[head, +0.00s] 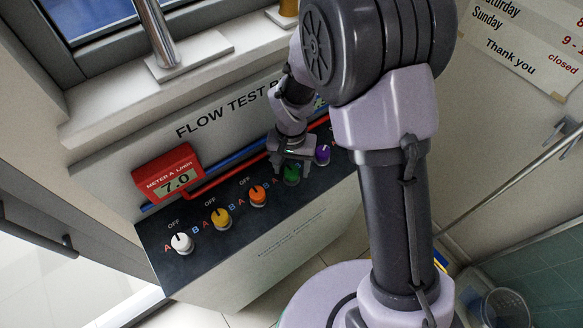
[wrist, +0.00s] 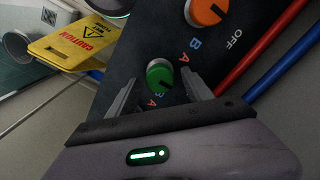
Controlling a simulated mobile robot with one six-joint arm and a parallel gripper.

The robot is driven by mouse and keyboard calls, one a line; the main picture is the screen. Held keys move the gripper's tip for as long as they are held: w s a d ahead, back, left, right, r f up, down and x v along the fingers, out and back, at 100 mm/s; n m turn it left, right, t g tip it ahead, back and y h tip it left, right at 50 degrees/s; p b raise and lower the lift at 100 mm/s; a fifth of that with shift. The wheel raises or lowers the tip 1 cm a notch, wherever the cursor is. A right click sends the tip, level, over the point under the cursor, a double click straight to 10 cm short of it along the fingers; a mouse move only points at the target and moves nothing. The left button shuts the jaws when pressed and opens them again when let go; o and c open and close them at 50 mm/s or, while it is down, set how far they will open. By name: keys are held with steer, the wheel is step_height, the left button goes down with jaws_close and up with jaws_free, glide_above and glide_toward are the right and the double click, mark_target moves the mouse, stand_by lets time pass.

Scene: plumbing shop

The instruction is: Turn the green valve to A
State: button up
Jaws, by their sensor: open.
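The green valve (head: 291,175) is a round knob on the black panel, between the orange and purple knobs, partly covered by my gripper in the head view. In the wrist view the green valve (wrist: 160,74) lies between the tips of my gripper (wrist: 160,80), one finger on each side with gaps. A red A (wrist: 182,57) is printed towards the orange knob, and a blue B lies on the opposite side. My gripper (head: 290,155) is open and empty.
White (head: 182,242), yellow (head: 220,217), orange (head: 257,195) and purple (head: 322,154) knobs share the panel. Red and blue pipes run behind them. A red meter (head: 168,172) reads 7.0. A yellow caution sign (wrist: 83,41) shows in the wrist view.

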jaws_close()
stand_by(0.4)
steer(key=n+p, duration=0.1)
steer(key=n, duration=0.5)
steer(key=n+p, duration=0.1)
steer(key=n, duration=0.4)
steer(key=shift+n, duration=0.6)
